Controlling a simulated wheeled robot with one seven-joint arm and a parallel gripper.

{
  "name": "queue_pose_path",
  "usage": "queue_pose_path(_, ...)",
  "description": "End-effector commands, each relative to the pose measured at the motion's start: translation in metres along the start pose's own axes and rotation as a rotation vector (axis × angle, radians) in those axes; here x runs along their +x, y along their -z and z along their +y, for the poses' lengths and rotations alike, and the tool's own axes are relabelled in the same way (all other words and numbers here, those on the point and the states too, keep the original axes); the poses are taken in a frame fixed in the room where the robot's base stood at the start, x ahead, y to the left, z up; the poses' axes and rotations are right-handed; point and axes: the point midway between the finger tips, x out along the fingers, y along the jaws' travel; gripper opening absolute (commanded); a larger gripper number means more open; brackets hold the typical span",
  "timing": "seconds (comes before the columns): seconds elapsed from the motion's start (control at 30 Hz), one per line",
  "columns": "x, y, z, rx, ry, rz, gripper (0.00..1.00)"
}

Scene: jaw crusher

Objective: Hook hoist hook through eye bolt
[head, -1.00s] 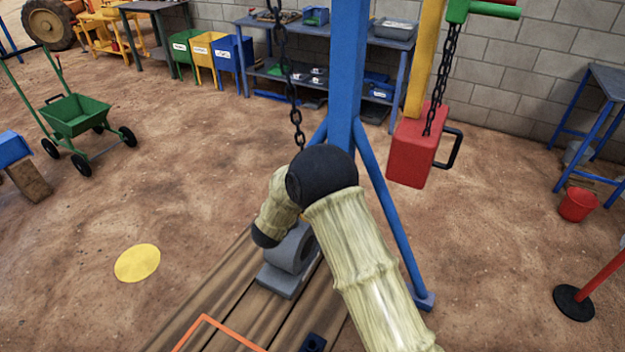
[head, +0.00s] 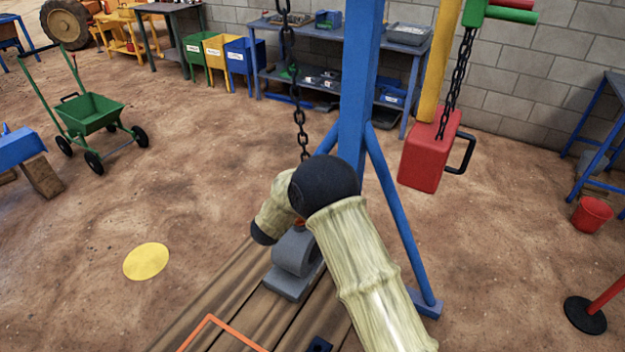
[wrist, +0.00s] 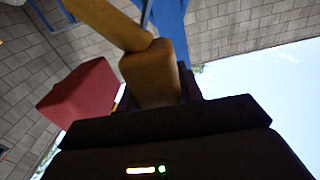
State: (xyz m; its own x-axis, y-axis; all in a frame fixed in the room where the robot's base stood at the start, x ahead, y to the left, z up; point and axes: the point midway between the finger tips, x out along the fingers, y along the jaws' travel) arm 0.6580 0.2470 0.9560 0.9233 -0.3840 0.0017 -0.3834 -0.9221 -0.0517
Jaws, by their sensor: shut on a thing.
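The hoist chain (head: 300,120) hangs down in the head view, and its lower end goes out of sight behind my arm. A small orange piece (head: 298,224), perhaps part of the hoist hook, shows just above a grey rounded block (head: 296,255) on the planks. I cannot make out the eye bolt there; my arm covers much of this spot. My gripper is hidden in the head view. In the wrist view my dark gripper (wrist: 152,88) shows with a mustard-coloured piece at its front. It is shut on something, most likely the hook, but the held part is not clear.
A blue post (head: 360,90) with a slanting brace stands just behind my arm. Brown open ground with a yellow disc (head: 146,261) lies to the left.

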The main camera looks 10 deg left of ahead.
Motion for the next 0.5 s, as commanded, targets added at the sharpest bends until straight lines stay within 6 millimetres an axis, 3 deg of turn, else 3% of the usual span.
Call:
queue_pose_path(0.07,0.0,-0.005,0.001,-0.006,-0.001,-0.011,0.0)
queue_pose_path(0.5,0.0,0.011,-0.011,-0.001,0.001,-0.001,0.0)
